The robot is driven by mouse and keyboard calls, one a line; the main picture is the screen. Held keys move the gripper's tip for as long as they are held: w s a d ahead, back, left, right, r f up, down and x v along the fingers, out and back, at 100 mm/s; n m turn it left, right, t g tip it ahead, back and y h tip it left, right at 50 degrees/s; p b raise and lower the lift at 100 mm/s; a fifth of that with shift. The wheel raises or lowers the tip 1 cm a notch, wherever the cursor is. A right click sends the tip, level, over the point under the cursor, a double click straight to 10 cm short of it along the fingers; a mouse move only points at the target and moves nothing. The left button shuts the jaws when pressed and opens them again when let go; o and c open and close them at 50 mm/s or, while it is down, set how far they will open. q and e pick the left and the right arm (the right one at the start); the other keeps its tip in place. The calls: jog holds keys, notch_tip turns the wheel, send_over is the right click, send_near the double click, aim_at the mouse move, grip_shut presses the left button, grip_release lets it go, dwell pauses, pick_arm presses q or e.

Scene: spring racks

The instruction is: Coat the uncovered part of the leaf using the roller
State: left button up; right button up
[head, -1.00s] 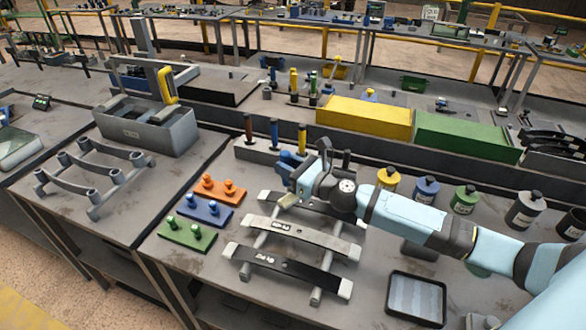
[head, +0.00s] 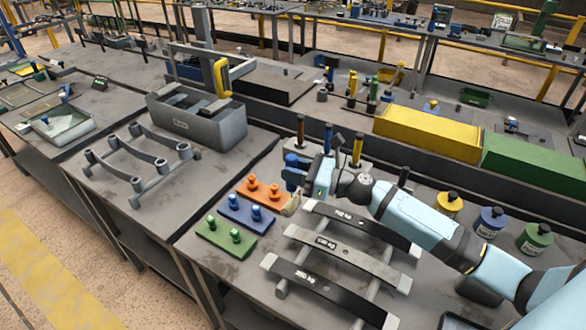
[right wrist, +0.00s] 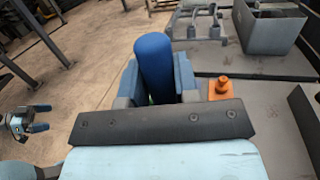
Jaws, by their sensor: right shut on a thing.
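My right gripper (head: 297,178) is shut on the blue handle of the roller; the handle (right wrist: 153,62) stands up between the fingers in the right wrist view. The roller's pale head (head: 291,205) hangs below the gripper, between the orange block and the left end of the back leaf. Contact with anything cannot be told. Three curved leaves lie on a rack: a dark back leaf (head: 350,220), a paler grey middle leaf (head: 352,255) and a black front leaf (head: 325,288), with light ends. My left gripper (right wrist: 40,119) is open and empty, over the floor in the right wrist view.
Orange (head: 263,193), blue (head: 246,210) and green (head: 226,237) pegged blocks sit left of the leaves. Yellow (head: 449,206), blue (head: 489,222) and green (head: 535,238) pots stand right. A grey bin (head: 200,124) and empty rack (head: 140,165) are on the left bench.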

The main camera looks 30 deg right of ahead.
aim_at(293, 196)
jog(key=shift+f, duration=0.1)
jog(key=shift+f+b, duration=2.45)
jog(key=shift+f, duration=1)
jog(key=shift+f+b, duration=0.7)
jog(key=shift+f, duration=0.3)
jog(key=shift+s, duration=0.1)
